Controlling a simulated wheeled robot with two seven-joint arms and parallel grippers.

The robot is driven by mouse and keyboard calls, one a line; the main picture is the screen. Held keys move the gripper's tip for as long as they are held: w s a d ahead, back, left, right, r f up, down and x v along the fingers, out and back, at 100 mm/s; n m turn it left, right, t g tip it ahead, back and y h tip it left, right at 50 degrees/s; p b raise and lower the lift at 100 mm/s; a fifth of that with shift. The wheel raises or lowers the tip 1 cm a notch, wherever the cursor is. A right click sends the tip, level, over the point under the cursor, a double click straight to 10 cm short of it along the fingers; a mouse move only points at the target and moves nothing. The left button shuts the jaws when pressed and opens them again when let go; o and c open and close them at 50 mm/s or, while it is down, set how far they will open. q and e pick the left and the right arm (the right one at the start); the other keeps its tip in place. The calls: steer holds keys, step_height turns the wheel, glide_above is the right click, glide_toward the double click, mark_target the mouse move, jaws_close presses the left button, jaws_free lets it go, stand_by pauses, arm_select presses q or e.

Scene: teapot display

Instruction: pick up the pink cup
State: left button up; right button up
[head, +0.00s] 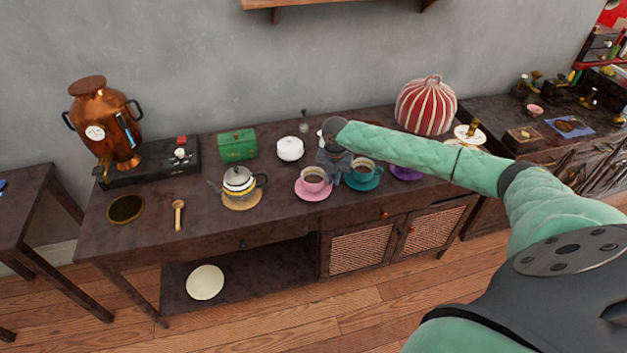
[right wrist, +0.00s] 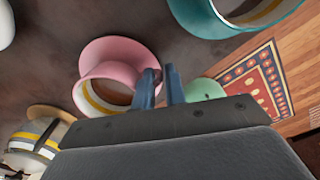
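The pink cup (head: 313,179), full of something dark, stands on a pink saucer (head: 312,194) on the dark wooden table. In the right wrist view the pink cup (right wrist: 104,92) shows its white and yellow inside, with the pink saucer (right wrist: 122,50) behind it. My right gripper (right wrist: 161,80) is at the handle side of the cup. Its two fingers stand close together with a narrow gap, with a bit of pink between them, and look shut on the handle, which they mostly hide. In the head view my right gripper (head: 336,162) reaches down between the pink and teal cups. My left gripper is out of view.
A teal cup (head: 363,170) on its saucer stands close on the right. A teapot (head: 239,180) is on the left, a white sugar pot (head: 290,148) and a green box (head: 238,145) behind. A striped cosy (head: 426,106) stands at the back right. The table front is mostly clear.

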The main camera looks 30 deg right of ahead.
steer(key=shift+f, duration=0.15)
jaws_close()
stand_by(0.4)
